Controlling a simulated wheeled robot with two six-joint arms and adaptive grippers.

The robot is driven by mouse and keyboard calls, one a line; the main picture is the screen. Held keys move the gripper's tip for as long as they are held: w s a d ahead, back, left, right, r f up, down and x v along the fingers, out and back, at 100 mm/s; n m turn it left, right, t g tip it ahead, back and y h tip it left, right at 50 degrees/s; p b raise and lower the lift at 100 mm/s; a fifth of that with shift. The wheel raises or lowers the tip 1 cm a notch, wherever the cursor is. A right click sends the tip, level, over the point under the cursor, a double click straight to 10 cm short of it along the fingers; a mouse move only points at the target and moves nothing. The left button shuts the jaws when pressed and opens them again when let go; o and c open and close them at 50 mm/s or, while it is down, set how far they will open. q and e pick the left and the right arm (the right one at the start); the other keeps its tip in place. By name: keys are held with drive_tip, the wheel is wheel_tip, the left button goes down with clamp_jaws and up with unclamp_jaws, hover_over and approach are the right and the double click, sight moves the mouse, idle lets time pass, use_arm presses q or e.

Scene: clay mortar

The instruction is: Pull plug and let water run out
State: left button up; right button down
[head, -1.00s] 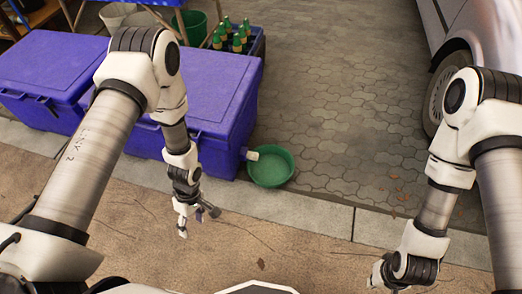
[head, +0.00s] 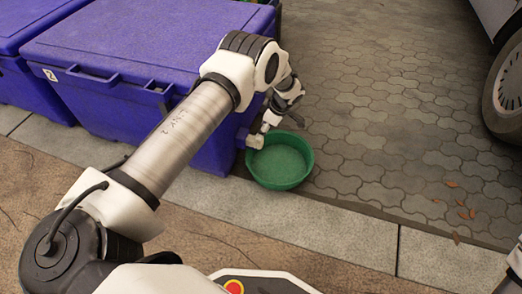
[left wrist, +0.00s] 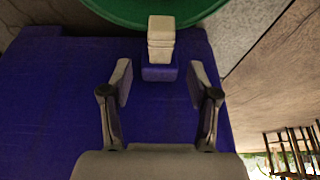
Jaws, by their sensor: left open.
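The plug (head: 255,141) is a short white piece sticking out of the lower right end of the blue cooler (head: 110,85), above the rim of a green basin (head: 282,180). My left gripper (head: 270,123) is at the cooler's end, close to the plug. In the left wrist view my left gripper (left wrist: 159,78) is open and empty, with the plug (left wrist: 161,38) just beyond and between its fingertips. The plug sits in a blue socket (left wrist: 159,73) on the cooler. No running water shows. My right gripper is outside the frames.
A second blue cooler (head: 35,25) stands at the left. A pale kerb (head: 330,230) runs in front of the coolers and basin.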

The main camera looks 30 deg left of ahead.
sight(255, 142)
use_arm(q)
drive_tip(key=b+x, duration=0.3)
drive_tip(key=x, duration=0.4)
drive_tip(key=shift+d+b, duration=0.1)
drive_tip(key=shift+b, duration=0.3)
drive_tip(key=shift+s+a+f, duration=0.1)
drive_tip(key=shift+a+f, duration=0.15)
drive_tip(key=shift+f, duration=0.05)
drive_tip(key=shift+r, duration=0.1)
drive_tip(key=shift+c, duration=0.3)
clamp_jaws()
